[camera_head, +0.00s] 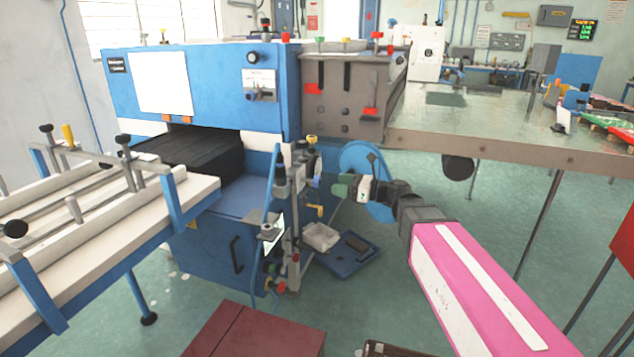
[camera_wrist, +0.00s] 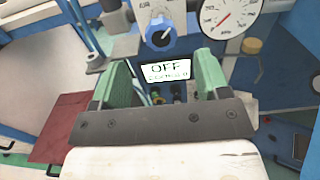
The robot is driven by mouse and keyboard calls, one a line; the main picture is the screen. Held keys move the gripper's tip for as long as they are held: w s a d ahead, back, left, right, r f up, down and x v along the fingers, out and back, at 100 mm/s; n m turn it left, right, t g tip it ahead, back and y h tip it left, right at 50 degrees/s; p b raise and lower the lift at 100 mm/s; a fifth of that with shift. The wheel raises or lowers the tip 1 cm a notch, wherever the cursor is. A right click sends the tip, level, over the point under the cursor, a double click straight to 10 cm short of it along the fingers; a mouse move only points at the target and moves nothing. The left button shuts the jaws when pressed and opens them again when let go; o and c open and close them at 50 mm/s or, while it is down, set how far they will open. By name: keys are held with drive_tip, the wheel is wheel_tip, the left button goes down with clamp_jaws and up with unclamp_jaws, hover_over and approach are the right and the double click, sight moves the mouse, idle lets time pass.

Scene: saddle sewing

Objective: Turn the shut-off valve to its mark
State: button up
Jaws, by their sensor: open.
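In the wrist view, a blue round knob (camera_wrist: 158,38), apparently the shut-off valve's handle, sits on a pale fitting just beyond my fingertips. A white sign (camera_wrist: 166,71) reading "OFF" is below it; its smaller line is unreadable. My gripper (camera_wrist: 160,66) has two green fingers spread wide, with the sign showing between them and nothing held. The knob is ahead of the fingers and apart from them. In the head view, my gripper (camera_head: 344,188) is right of the upright pipe stand (camera_head: 293,215). The valve's mark cannot be made out clearly.
A round pressure gauge (camera_wrist: 229,14) is right of the knob, with a brass-coloured fitting (camera_wrist: 252,46) below it. A blue machine (camera_head: 221,75) stands behind the stand. A blue wheel (camera_head: 362,164) is close behind my gripper. A dark red box (camera_head: 255,333) lies in front.

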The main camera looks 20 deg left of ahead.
sight(320, 181)
drive_tip(key=a, duration=0.8)
drive_tip(key=shift+a, duration=0.2)
drive_tip(key=c, duration=0.9)
